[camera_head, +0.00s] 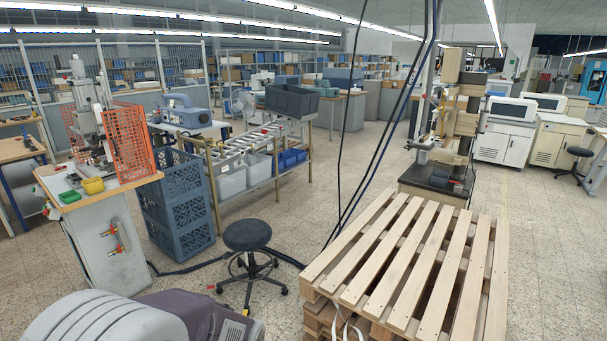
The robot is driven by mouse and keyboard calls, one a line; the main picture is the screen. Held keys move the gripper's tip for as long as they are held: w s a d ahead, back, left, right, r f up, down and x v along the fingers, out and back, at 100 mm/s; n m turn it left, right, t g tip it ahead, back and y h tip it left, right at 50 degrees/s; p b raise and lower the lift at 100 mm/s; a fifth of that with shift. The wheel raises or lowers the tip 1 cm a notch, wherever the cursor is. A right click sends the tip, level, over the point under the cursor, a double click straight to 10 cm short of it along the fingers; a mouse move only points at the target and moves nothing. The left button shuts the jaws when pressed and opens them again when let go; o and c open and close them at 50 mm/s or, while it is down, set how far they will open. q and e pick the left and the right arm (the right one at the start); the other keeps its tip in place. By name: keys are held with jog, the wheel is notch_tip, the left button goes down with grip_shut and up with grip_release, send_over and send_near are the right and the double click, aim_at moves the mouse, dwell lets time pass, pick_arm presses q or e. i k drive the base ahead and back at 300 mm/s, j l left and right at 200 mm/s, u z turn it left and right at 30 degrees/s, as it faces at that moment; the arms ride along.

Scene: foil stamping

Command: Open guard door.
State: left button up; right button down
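An orange mesh guard panel (130,142) stands upright at the right front side of a grey bench-top press (85,98) at the left. More orange mesh shows behind and to the left of the press. I cannot tell which panel is the door, or whether it is open or shut; no handle can be made out. The press stands on a wood-topped white cabinet (110,262). Neither of my grippers is in view.
Stacked blue crates (178,205) stand right of the cabinet. A black stool (247,236) and dark floor cables lie in front. A wooden pallet stack (415,262) fills the right foreground. A rounded grey housing (105,318) is at bottom left. Open floor lies between.

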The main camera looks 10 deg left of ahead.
aim_at(139, 120)
jog(key=i+j+u, duration=0.15)
jog(key=u, duration=0.25)
jog(key=i+u, duration=0.95)
jog(key=u, duration=0.2)
jog(key=i+j+u, duration=0.1)
jog(key=i, duration=0.35)
jog(key=i+j+u, duration=0.1)
jog(key=i, duration=0.4)
